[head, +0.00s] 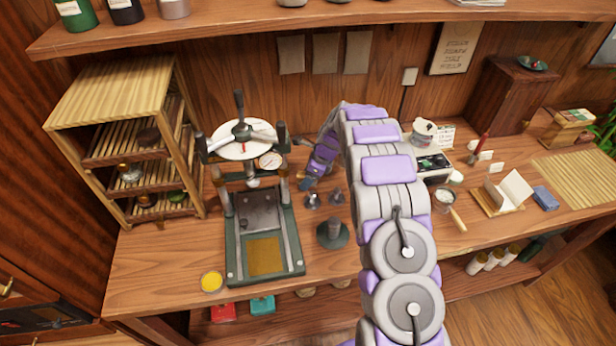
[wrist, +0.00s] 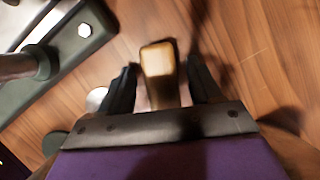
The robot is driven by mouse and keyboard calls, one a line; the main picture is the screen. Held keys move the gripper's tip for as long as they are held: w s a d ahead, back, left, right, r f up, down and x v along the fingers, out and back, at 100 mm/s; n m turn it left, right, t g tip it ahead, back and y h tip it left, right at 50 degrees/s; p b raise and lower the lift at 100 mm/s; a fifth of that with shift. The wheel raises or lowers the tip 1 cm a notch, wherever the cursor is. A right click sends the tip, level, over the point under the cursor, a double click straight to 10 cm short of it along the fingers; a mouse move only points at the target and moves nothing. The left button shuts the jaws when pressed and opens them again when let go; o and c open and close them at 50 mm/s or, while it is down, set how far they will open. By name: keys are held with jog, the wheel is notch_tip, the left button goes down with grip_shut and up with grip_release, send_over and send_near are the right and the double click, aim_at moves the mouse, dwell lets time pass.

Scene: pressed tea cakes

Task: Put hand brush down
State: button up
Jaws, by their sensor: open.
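The wooden end of what looks like the hand brush's handle (wrist: 158,60) stands between the two dark fingers of my gripper (wrist: 162,66) in the wrist view. Narrow gaps show on both sides of the handle, so my gripper is open around it. The bristles are hidden, and I cannot tell whether the brush rests on the table. In the head view my gripper is at the end of my arm, just right of the tea press (head: 262,215), small and partly hidden. I cannot make out the brush there.
Small metal pieces (head: 312,201) and a dark round-based weight (head: 332,234) stand near my gripper. A wooden rack (head: 120,140) is on the left and a yellow dish (head: 211,282) at the front.

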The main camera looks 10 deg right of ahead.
jog(key=p+v, duration=0.3)
jog(key=v, duration=0.9)
jog(key=s+a+r+n+g, duration=0.1)
jog(key=s+a+r+n, duration=0.2)
jog(key=s+r+n, duration=0.6)
jog(key=s+r+n+h, duration=0.1)
jog(key=s+n, duration=0.3)
jog(key=s, duration=1)
jog(key=s+a+r+n+g+h, duration=0.1)
jog(key=s+r+n, duration=0.2)
jog(key=s, duration=1.1)
jog(key=s+r+n+g+h, duration=0.1)
jog(key=s+n, duration=0.5)
jog(key=s, duration=0.8)
jog(key=shift+a+r+n+h, duration=0.3)
jog(key=shift+r+h, duration=0.2)
jog(key=shift+r, duration=0.25)
jog(key=shift+w, duration=0.1)
